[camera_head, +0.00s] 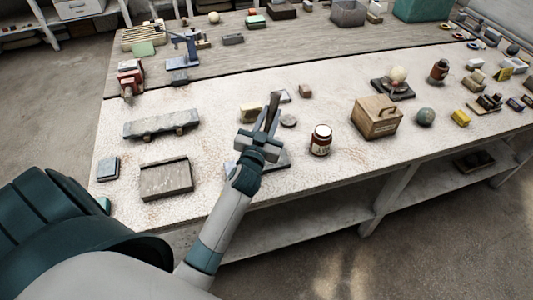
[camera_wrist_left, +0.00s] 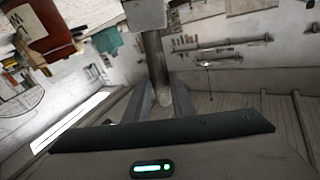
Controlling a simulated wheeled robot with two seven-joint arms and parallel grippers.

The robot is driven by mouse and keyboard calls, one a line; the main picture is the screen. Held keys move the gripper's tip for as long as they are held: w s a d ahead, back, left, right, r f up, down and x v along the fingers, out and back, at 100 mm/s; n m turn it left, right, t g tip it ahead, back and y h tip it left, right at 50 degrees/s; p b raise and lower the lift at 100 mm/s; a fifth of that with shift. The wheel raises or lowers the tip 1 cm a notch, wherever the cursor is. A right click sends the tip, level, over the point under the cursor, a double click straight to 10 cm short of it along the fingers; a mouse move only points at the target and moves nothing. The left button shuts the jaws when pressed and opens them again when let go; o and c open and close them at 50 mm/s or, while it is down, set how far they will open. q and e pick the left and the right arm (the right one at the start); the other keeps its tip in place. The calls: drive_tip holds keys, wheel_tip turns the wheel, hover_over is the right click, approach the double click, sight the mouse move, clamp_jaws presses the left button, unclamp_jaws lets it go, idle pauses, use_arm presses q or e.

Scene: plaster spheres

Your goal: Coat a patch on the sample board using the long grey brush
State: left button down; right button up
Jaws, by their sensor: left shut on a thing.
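My left gripper (camera_head: 266,122) is over the near middle of the pale worktable and is shut on a long, slim dark grey-brown object (camera_head: 273,102), which looks like the brush. It stands steeply between the fingers. In the left wrist view the held grey shaft (camera_wrist_left: 157,72) runs between the fingers, with a pale grey block (camera_wrist_left: 145,14) at the picture's top edge. A flat grey slab (camera_head: 281,160) lies partly hidden behind my gripper. I cannot tell whether it is the sample board. My right gripper is not in view.
A stone slab (camera_head: 160,124) and a shallow grey-brown tray (camera_head: 166,180) lie left. The table's front edge is clear near the jar.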

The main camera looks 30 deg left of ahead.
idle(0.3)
use_arm(q)
drive_tip(key=shift+s+d, duration=0.75)
drive_tip(key=shift+d, duration=0.15)
drive_tip(key=shift+s+d, duration=0.75)
drive_tip(key=shift+d, duration=0.1)
drive_tip(key=shift+w+a, duration=0.1)
drive_tip(key=shift+w+a, duration=0.65)
drive_tip(key=shift+a, duration=0.15)
drive_tip(key=shift+w+a+p, duration=0.3)
drive_tip(key=shift+w+a, duration=0.45)
drive_tip(key=shift+a, duration=0.1)
